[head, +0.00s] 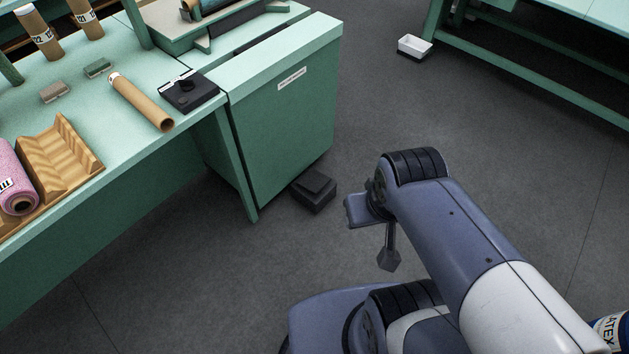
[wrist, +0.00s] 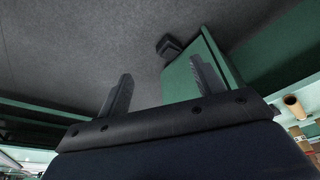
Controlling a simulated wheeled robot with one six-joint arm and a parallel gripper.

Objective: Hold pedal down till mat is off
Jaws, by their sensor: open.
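The pedal (head: 314,190) is a dark block on the floor, close beside the base of the green cabinet (head: 284,104). It also shows in the wrist view (wrist: 169,46), beyond my fingers and near the cabinet's end. My gripper (head: 388,262) hangs to the right of the pedal in the head view, apart from it. In the wrist view the two fingers of my gripper (wrist: 160,70) stand wide apart with nothing between them. I cannot make out a mat in either view.
The green table (head: 140,160) at left carries a pink roll (head: 18,178), a wooden rack (head: 62,160), a cardboard tube (head: 141,101) and a black box (head: 190,91). The floor between gripper and pedal is clear.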

